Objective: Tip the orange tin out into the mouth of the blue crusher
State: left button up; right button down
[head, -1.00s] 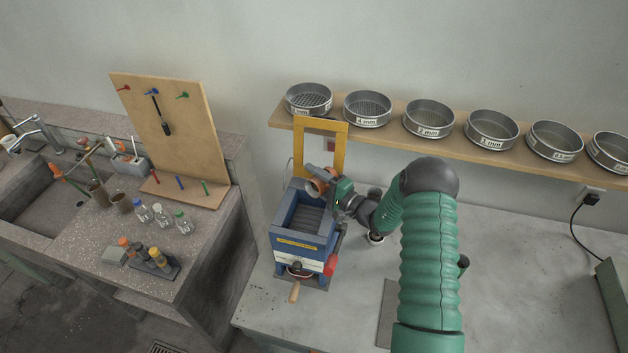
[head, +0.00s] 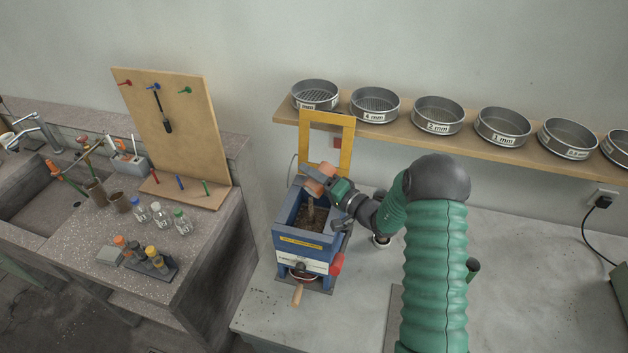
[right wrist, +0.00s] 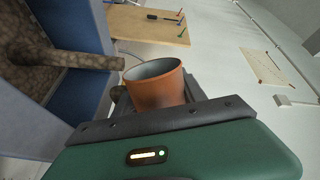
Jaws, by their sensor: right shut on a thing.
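My right gripper (head: 330,184) is shut on the orange tin (head: 314,187) and holds it tipped over the blue crusher (head: 284,238). A brown, grainy stream (head: 311,210) falls from the tin into the crusher's open mouth, where brown material covers the bottom. In the right wrist view the tin (right wrist: 157,94) sits between the dark fingers, and the stream (right wrist: 88,61) runs left towards the blue crusher wall (right wrist: 91,30). The tin is apart from the crusher's rim. My left gripper is not in view.
A yellow frame (head: 346,150) stands behind the crusher's mouth. A shelf (head: 385,133) with several sieves runs along the wall. At left are a pegboard (head: 170,125), bottles (head: 161,213) and a sink. The bench (head: 530,290) is mostly clear at right.

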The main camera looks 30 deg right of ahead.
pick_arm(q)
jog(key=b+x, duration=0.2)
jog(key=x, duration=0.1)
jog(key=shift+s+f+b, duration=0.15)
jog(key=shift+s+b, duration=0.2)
pick_arm(e)
jog(key=shift+a+r+n, duration=0.2)
jog(key=shift+r+n, duration=0.05)
jog(key=shift+n, duration=0.65)
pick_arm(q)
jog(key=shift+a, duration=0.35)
pick_arm(e)
jog(key=shift+a+r, duration=0.1)
jog(key=shift+a, duration=0.25)
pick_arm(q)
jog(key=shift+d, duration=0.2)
pick_arm(e)
jog(key=shift+d, duration=0.25)
